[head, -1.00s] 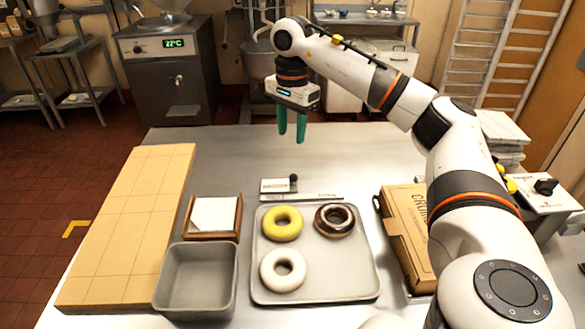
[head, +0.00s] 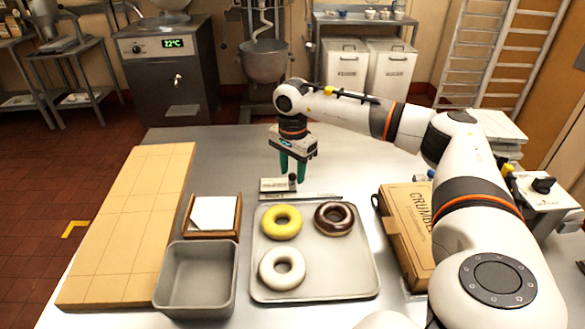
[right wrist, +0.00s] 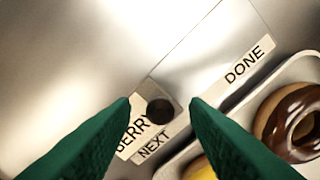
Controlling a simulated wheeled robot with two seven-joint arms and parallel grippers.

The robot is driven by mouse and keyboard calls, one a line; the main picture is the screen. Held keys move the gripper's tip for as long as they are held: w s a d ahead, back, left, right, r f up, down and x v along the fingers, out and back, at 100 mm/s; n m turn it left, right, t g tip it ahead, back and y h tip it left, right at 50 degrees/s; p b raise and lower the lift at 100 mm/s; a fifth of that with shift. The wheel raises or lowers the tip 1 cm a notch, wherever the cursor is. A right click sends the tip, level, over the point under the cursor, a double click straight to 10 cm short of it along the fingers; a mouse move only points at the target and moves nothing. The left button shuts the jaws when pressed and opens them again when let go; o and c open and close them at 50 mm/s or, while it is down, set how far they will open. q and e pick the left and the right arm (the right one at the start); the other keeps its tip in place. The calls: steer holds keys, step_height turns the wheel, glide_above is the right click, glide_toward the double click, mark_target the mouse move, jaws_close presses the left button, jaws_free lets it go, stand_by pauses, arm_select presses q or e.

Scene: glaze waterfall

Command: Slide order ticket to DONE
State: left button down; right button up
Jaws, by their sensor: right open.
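The order ticket (head: 272,188) is a small pale plate behind the tray, with a dark round knob (head: 292,179) at its right end. In the right wrist view, the ticket (right wrist: 132,135) reads "BERRY" in part and lies by the NEXT label (right wrist: 154,146). The DONE label (right wrist: 245,65) sits farther along the same strip, with bare metal beside it. My right gripper (head: 292,174) points down over the knob, its green fingers open. In the wrist view the knob (right wrist: 160,110) shows between the fingertips; contact cannot be told. My left gripper is not in view.
A grey tray (head: 314,285) with yellow, chocolate and white donuts lies in front of the strip. A cardboard box (head: 408,225) is to the right. A grey bin (head: 196,280), a paper holder (head: 213,215) and a tan block (head: 130,225) are left.

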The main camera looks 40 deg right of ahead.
steer(key=shift+f, duration=0.25)
jaws_close()
steer(key=s+d, duration=0.3)
steer(key=d, duration=0.1)
steer(key=s+d+b, duration=0.1)
steer(key=s+d, duration=0.3)
steer(key=shift+s+d, duration=0.2)
steer(key=shift+d, duration=0.15)
jaws_free()
steer(key=shift+s, duration=0.1)
steer(key=shift+r, duration=0.15)
